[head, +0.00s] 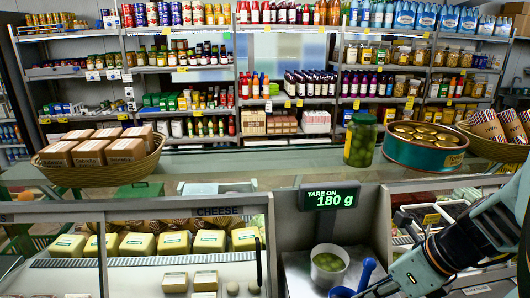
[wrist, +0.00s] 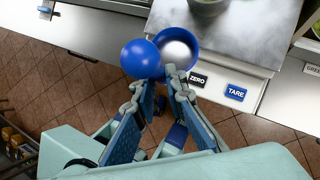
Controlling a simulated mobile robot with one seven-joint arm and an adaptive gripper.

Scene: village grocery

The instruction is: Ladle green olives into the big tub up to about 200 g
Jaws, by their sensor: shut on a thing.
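The big tub (head: 329,279), a pale round container with green olives in it, stands on the scale plate in the head view. Its edge shows at the top of the wrist view (wrist: 207,8). The scale display (head: 329,196) reads "TARE ON 180 g". My gripper (wrist: 160,88) is shut on the blue ladle, whose round knob (wrist: 140,57) and bowl (wrist: 190,32) show just beyond the fingertips. The bowl looks pale inside, with no olives seen. The ladle (head: 368,269) is in front and to the right of the tub. The fingers hide its grip.
The scale (wrist: 238,50) has ZERO (wrist: 197,80) and TARE (wrist: 235,92) buttons on its front. A cheese case (head: 180,222) is on the left. A tall olive jar (head: 360,141) and a tin tub (head: 424,152) stand on the counter behind. Tiled floor shows below the scale.

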